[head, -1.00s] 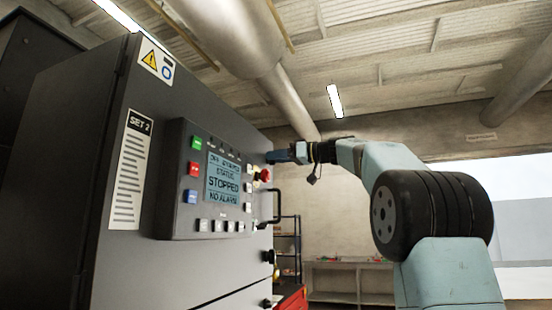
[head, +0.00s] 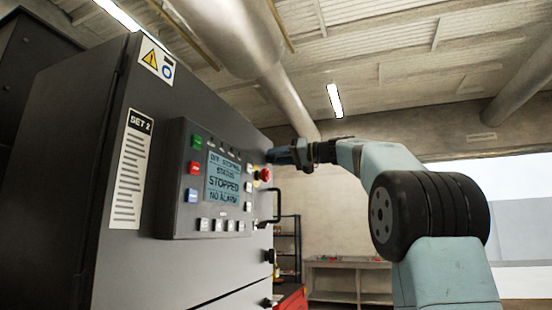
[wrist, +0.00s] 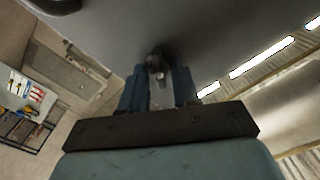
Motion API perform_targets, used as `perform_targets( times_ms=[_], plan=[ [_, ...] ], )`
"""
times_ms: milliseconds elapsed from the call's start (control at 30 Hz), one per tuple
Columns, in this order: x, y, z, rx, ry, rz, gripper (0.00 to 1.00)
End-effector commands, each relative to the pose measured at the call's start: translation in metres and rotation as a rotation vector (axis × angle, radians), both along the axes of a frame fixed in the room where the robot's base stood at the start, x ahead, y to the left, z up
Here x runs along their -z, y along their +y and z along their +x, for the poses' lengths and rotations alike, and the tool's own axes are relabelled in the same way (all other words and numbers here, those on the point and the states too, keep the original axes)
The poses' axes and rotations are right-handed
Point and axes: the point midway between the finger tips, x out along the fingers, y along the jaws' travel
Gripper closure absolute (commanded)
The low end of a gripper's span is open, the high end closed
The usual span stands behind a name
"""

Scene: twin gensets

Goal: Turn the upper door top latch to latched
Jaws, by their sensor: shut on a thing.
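My gripper (head: 281,156) is at the right edge of the dark cabinet (head: 100,240), beside the top of the control panel. In the wrist view its two blue fingers (wrist: 158,88) are closed around a small dark latch (wrist: 155,62) that stands out from the grey door face. The latch is mostly hidden between the fingers, so its exact angle cannot be told. In the head view the gripper and panel hide it.
The control panel (head: 174,180) juts out, with a screen reading STOPPED and a red emergency button (head: 266,174). A black handle (head: 276,206) and black latches (head: 268,256) lie below. A bench (head: 350,265) stands far behind; the space right of the cabinet is open.

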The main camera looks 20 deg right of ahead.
Motion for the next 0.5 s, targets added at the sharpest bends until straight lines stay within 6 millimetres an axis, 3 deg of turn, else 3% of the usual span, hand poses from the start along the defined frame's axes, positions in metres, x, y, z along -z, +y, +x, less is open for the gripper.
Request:
perform_targets(
  times_ms=[500],
  plan=[
    [0.0038, -0.0054, 0.0037, 0.008, 0.397, 0.291, 1.0]
  ],
)
